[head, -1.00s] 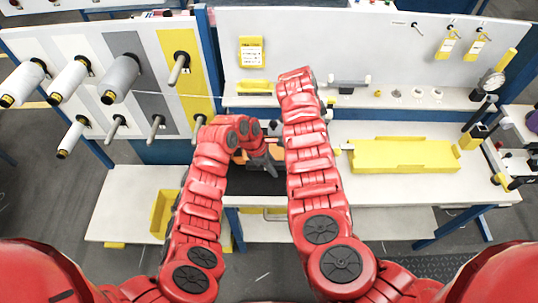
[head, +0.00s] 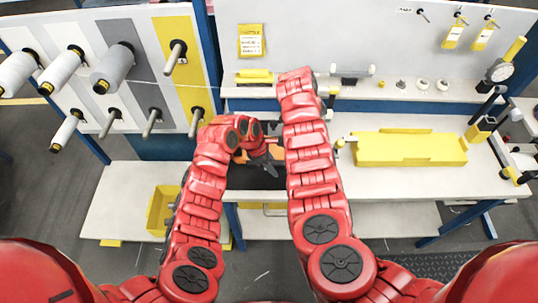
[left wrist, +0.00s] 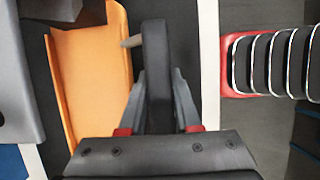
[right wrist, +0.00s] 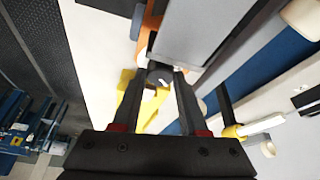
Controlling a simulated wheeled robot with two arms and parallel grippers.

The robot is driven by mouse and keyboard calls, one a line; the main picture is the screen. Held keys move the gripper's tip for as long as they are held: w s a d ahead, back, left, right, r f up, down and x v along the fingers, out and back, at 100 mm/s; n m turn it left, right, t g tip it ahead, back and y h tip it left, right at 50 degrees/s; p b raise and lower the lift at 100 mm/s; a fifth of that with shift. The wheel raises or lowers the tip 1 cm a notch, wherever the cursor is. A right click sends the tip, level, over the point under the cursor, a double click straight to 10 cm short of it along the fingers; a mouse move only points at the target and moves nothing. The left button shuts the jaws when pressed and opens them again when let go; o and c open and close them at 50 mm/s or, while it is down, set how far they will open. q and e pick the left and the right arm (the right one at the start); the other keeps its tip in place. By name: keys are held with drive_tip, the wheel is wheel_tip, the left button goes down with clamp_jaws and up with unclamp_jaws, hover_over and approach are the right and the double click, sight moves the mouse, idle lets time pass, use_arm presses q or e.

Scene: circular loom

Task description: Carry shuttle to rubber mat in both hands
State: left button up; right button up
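The shuttle is an orange body with dark grips, seen in the left wrist view (left wrist: 90,75) and partly in the right wrist view (right wrist: 150,25). In the head view, only a little orange shows by my left gripper (head: 268,158). In the left wrist view, my left fingers (left wrist: 158,95) close on both sides of a dark bar beside the orange body. In the right wrist view, my right fingers (right wrist: 160,85) close on a dark round grip below the orange part. My right arm hides that gripper in the head view. A dark surface, apparently the rubber mat (head: 250,178), lies below the left gripper.
A yellow tray (head: 410,148) lies on the white bench to the right. A yellow bin (head: 160,210) stands on the lower shelf at left. Spools on pegs (head: 112,70) jut from the left panel. A dial gauge stand (head: 498,72) stands far right.

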use_arm(q)
drive_tip(key=o, duration=0.4)
drive_tip(key=shift+r, duration=0.15)
use_arm(e)
drive_tip(key=o, duration=0.4)
drive_tip(key=shift+r, duration=0.15)
use_arm(q)
drive_tip(key=v, duration=1.1)
drive_tip(key=shift+a+r, duration=0.2)
drive_tip(key=shift+r, duration=0.25)
use_arm(e)
drive_tip(key=shift+r, duration=0.2)
use_arm(q)
drive_tip(key=shift+a, duration=0.1)
use_arm(e)
drive_tip(key=v, duration=1.1)
drive_tip(key=shift+a+r, duration=0.2)
drive_tip(key=shift+a, duration=0.05)
use_arm(q)
drive_tip(key=shift+s, duration=0.1)
use_arm(e)
drive_tip(key=shift+s, duration=0.15)
